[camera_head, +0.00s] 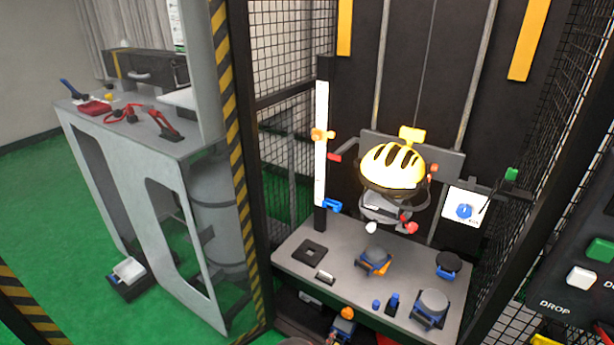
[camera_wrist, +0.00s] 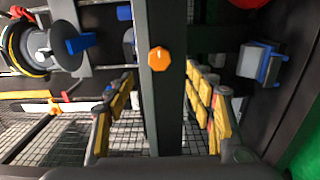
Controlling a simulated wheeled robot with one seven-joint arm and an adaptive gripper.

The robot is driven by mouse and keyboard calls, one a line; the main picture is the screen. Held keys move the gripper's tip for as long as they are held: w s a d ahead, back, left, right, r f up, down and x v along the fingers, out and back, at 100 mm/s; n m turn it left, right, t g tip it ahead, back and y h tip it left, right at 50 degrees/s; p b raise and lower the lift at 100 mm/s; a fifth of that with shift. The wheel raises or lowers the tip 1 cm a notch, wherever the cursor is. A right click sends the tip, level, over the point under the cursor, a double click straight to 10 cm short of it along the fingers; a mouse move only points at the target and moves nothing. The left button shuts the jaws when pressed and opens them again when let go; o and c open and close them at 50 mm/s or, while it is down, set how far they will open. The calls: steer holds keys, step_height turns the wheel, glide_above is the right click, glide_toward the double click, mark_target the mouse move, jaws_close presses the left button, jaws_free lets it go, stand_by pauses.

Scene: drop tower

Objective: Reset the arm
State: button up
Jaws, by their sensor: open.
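My gripper (camera_wrist: 159,76) shows in the wrist view as two fingers with yellow pads, spread wide apart, with nothing held between them. A dark post (camera_wrist: 164,110) with an orange knob (camera_wrist: 159,58) runs through the view between the fingers; I cannot tell whether it touches them. I cannot make out my gripper in the head view. There, the drop tower holds a yellow helmet (camera_head: 392,164) above a grey table (camera_head: 335,285).
Several small parts stand on the table, including a dome-topped block (camera_head: 375,258). A white scale post (camera_head: 321,145) rises at its back left. Mesh walls (camera_head: 545,130) enclose the tower. A control panel (camera_head: 585,260) is at right, a grey workbench (camera_head: 150,150) at left.

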steer(key=s+d+f+n+g+h, duration=0.2)
steer(key=s+d+f+n+g, duration=0.15)
steer(key=s+d, duration=0.35)
steer(key=s+d+r+m+g+h, duration=0.2)
steer(key=s+r+g, duration=0.5)
steer(key=g, duration=0.1)
steer(key=s+a+r+m+g+y+p, duration=0.1)
steer(key=s+a+r+m+g+y, duration=0.2)
steer(key=r, duration=1)
steer(key=s+a+r+m+y+p, duration=0.15)
steer(key=s+r+y, duration=0.35)
steer(key=r, duration=0.8)
steer(key=s+a+r+m+g+y+p, duration=0.2)
steer(key=s+r+m+y, duration=0.15)
steer(key=r, duration=0.85)
steer(key=s+d+r+m+t+y+p, duration=0.1)
steer(key=s+d+r+m+t, duration=0.1)
steer(key=r, duration=0.9)
steer(key=s+d+r+m+t+y+p, duration=0.1)
steer(key=r+t, duration=0.4)
steer(key=r, duration=0.7)
steer(key=s+d+m+y, duration=0.1)
steer(key=s, duration=0.1)
steer(key=shift+s+p, duration=0.35)
steer(key=shift+t, duration=0.25)
steer(key=shift+c, duration=0.2)
